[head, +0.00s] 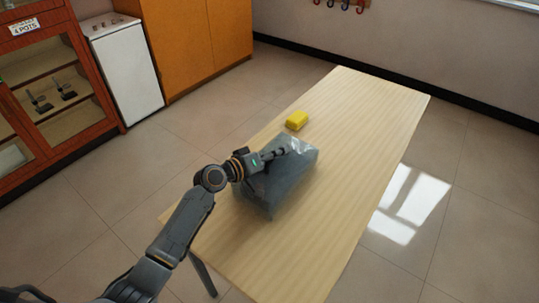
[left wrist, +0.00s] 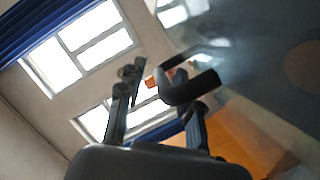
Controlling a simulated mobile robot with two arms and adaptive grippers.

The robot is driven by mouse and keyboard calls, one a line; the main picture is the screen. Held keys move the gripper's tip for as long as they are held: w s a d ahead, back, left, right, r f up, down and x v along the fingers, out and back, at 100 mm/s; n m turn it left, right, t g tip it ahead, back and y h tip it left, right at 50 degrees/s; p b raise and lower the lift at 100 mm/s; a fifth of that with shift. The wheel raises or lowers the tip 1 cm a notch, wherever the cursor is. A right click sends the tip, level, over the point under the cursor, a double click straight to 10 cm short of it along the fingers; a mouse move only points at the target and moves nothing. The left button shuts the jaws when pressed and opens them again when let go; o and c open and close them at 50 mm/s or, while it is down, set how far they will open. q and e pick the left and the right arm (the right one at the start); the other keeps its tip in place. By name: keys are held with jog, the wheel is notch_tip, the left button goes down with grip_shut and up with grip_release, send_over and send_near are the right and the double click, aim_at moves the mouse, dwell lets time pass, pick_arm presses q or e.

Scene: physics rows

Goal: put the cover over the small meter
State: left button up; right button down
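A grey, see-through, box-shaped cover (head: 290,188) is on the wooden table, near its left edge. A small yellow block (head: 297,120) lies just beyond it, apart from it and uncovered; it may be the small meter, but no dial or display can be made out. My left gripper (head: 283,152) is at the cover's upper part, in front of it from the head. The clear sheet of the cover (left wrist: 255,75) fills the right of that view. My right gripper is not seen.
The table (head: 375,115) is bare beyond and to the right of the yellow block. A glass-front cabinet (head: 50,90), a white appliance (head: 125,70) and orange cupboards (head: 195,40) stand along the back left. Hooks (head: 345,5) hang on the far wall.

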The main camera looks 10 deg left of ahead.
pick_arm(q)
jog(key=shift+r+p, duration=0.4)
jog(key=shift+r, duration=0.15)
notch_tip(320, 180, up, 2)
jog(key=b, duration=0.1)
send_over(244, 183)
jog(key=shift+w, duration=0.1)
